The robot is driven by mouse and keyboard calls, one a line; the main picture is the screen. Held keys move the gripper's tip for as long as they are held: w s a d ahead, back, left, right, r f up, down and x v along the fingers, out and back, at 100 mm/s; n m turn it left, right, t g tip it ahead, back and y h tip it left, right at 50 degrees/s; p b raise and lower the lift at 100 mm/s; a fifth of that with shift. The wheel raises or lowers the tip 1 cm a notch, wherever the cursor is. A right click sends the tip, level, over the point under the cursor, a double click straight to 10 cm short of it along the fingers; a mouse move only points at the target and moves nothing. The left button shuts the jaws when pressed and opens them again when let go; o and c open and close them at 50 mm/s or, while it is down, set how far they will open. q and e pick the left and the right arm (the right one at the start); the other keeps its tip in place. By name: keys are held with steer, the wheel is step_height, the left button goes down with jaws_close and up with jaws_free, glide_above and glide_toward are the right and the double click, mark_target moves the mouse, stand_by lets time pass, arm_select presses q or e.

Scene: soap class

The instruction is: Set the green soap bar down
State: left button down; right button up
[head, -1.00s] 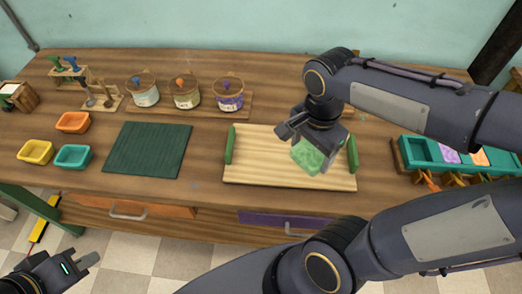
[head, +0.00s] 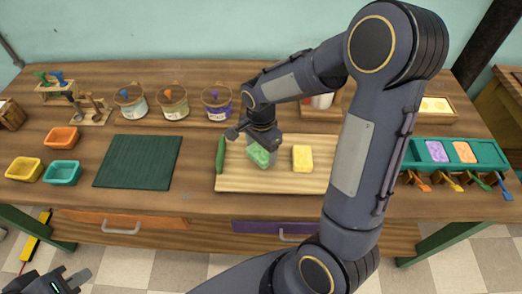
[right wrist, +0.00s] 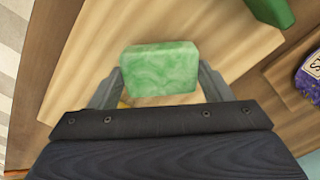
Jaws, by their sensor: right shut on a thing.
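The green soap bar (head: 258,155) is marbled light green. My right gripper (head: 262,145) is shut on it over the left part of the pale wooden board (head: 235,181). In the right wrist view the green soap bar (right wrist: 160,69) sits between the two fingertips, with the board (right wrist: 85,60) below it. I cannot tell whether the bar touches the board. A yellow soap bar (head: 302,158) lies on the board to the right of the green one. My left gripper (head: 66,281) is at the bottom left corner, away from the board, with its jaws only partly in view.
A dark green mat (head: 138,162) and small coloured trays (head: 61,138) lie to the left. Several jars (head: 172,102) stand behind. A teal tray (head: 411,154) with purple and orange bars is at right. My right arm hides the board's right end.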

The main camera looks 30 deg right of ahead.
mark_target(261, 152)
steer(key=shift+f, duration=0.7)
steer(key=shift+f, duration=0.1)
steer(key=shift+f, duration=0.2)
steer(key=o, duration=1)
steer(key=shift+r, duration=0.1)
step_height(261, 152, up, 12)
steer(key=s+a+r+n+t+y, duration=0.1)
steer(key=s+a+n+t+y, duration=0.1)
steer(key=s+n, duration=0.4)
steer(key=s+a+r+n+t+y, duration=0.1)
steer(key=s+a+r+n+t, duration=0.1)
steer(key=s+n, duration=0.5)
steer(key=shift+s+r+n+t+y+p, duration=0.35)
steer(key=shift+s+t, duration=0.45)
steer(key=shift+s, duration=1.3)
